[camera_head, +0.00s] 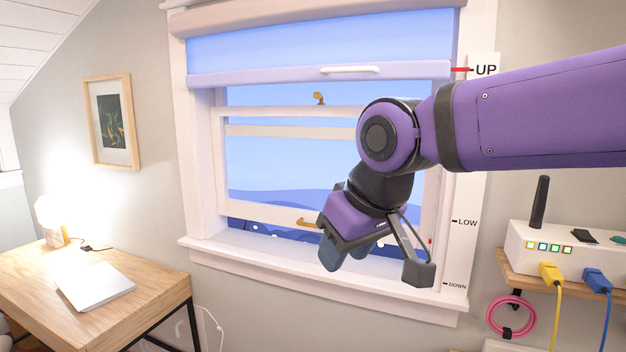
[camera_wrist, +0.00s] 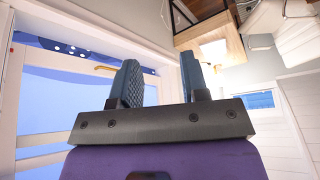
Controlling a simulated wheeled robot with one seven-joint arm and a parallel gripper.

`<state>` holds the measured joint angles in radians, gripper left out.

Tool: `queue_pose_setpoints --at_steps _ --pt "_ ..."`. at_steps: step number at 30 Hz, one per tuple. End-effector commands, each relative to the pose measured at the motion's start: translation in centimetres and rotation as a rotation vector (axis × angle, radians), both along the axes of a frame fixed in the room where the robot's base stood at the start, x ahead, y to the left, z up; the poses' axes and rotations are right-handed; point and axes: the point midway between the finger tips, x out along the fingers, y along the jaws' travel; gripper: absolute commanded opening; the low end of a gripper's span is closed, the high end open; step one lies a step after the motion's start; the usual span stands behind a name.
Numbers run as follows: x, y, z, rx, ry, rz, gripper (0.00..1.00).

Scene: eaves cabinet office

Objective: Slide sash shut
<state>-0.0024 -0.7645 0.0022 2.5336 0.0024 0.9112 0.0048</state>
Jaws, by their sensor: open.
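The white-framed sash (camera_head: 265,212) sits in the lower part of the window, with a gap below its bottom rail where dark blue outside shows. A brass pull (camera_head: 307,222) is on that rail, and it also shows in the wrist view (camera_wrist: 104,68), left of my fingers. A brass catch (camera_head: 319,98) stands at the sash's top. My gripper (camera_head: 347,254) is open and empty, in front of the lower window, right of the pull. It appears apart from the sash. In the wrist view, my two fingers (camera_wrist: 159,80) are spread. My arm hides the sash's right part.
A shade bar with a white handle (camera_head: 350,70) hangs above, level with the UP mark on a white scale (camera_head: 478,180). The sill (camera_head: 250,265) is below. A desk (camera_head: 150,290) stands left. A shelf with a white router (camera_head: 540,245) and cables is right.

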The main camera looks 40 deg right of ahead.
Motion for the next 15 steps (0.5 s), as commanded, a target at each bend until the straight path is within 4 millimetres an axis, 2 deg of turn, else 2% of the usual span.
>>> queue_pose_setpoints --at_steps 5,8,11,15 --pt "0.1 0.0 0.0 0.000 0.001 0.001 0.42" --pt "0.8 -0.2 0.5 -0.001 0.006 0.006 0.42" --pt "2.6 -0.7 1.6 -0.004 0.020 0.019 0.42" --pt "6.7 -2.0 3.6 -0.012 0.046 0.050 0.42"
